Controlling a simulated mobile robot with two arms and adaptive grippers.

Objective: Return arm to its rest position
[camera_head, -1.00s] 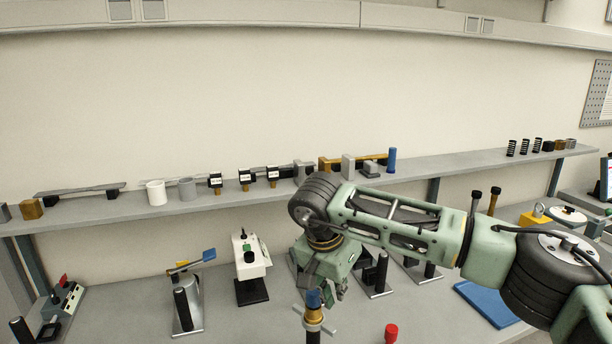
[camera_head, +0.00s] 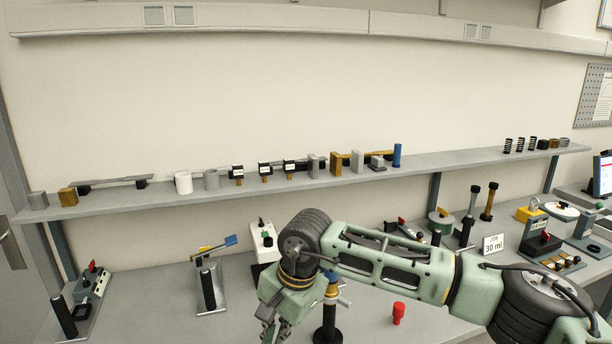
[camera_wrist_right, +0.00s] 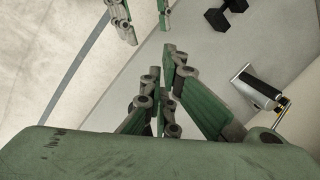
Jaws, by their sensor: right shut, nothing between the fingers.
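My right arm comes in from the right in the head view. Its green gripper (camera_head: 275,330) points down at the bottom edge, over the front of the bench (camera_head: 170,315), left of a dark post with a blue and yellow top (camera_head: 331,290). In the right wrist view the two fingers of this gripper (camera_wrist_right: 170,62) meet with nothing between them. My left gripper does not show in the head view. Green and grey finger-like parts (camera_wrist_right: 122,20) at the top of the wrist view look like it; their opening is unclear.
A long shelf (camera_head: 440,163) along the wall carries cups, blocks and springs. Lever stands (camera_head: 207,290) and a white device (camera_head: 264,240) stand on the bench. A red piece (camera_head: 398,313) stands right of the post. A "30 ml" sign (camera_head: 493,244) stands at the right.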

